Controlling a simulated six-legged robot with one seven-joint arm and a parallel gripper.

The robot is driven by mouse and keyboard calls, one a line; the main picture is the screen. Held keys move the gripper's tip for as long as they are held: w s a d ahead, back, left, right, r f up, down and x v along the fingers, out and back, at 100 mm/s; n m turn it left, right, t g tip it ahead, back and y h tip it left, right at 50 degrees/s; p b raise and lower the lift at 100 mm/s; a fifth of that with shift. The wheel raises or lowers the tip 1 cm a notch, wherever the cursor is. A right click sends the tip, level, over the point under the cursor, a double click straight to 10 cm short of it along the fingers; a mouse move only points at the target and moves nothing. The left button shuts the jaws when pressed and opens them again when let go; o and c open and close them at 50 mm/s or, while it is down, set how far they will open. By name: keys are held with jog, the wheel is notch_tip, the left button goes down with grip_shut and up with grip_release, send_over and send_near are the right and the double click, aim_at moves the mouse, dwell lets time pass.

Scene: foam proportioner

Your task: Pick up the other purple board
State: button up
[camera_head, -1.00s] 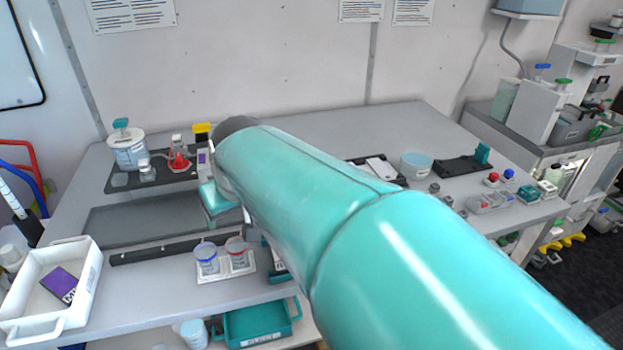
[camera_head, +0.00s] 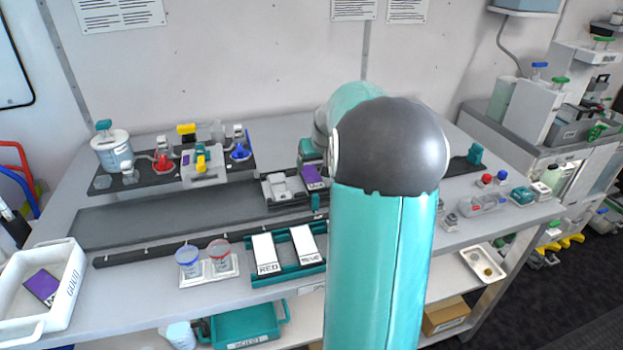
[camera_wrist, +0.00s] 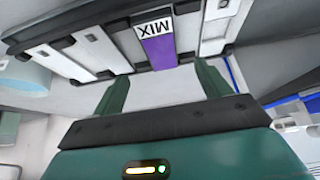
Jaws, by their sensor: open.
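A purple board marked MIX (camera_wrist: 158,48) sits in a dark rack (camera_wrist: 115,72) between white boards in the wrist view. My gripper (camera_wrist: 160,85) is open, its two green fingers apart and empty, close to the rack's edge and roughly in line with the purple board. A purple board also shows in the head view (camera_head: 314,178), just left of my arm, beside a grey fixture. Another purple board (camera_head: 42,287) lies in the white tray (camera_head: 72,285) at the far left. My arm hides part of the bench and the gripper's fingertips in the head view.
A teal holder (camera_head: 289,278) with two white boards stands at the bench's front edge, next to two cups (camera_head: 204,262) on a white base. A dark shelf (camera_head: 115,183) with bottles and funnels is at the back left. Small bottles (camera_head: 495,178) stand to the right.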

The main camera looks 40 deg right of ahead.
aim_at(312, 177)
jog(key=x, duration=0.8)
jog(key=shift+a, duration=0.1)
jog(key=shift+r, duration=0.1)
jog(key=shift+c, duration=0.5)
jog(key=c, duration=1)
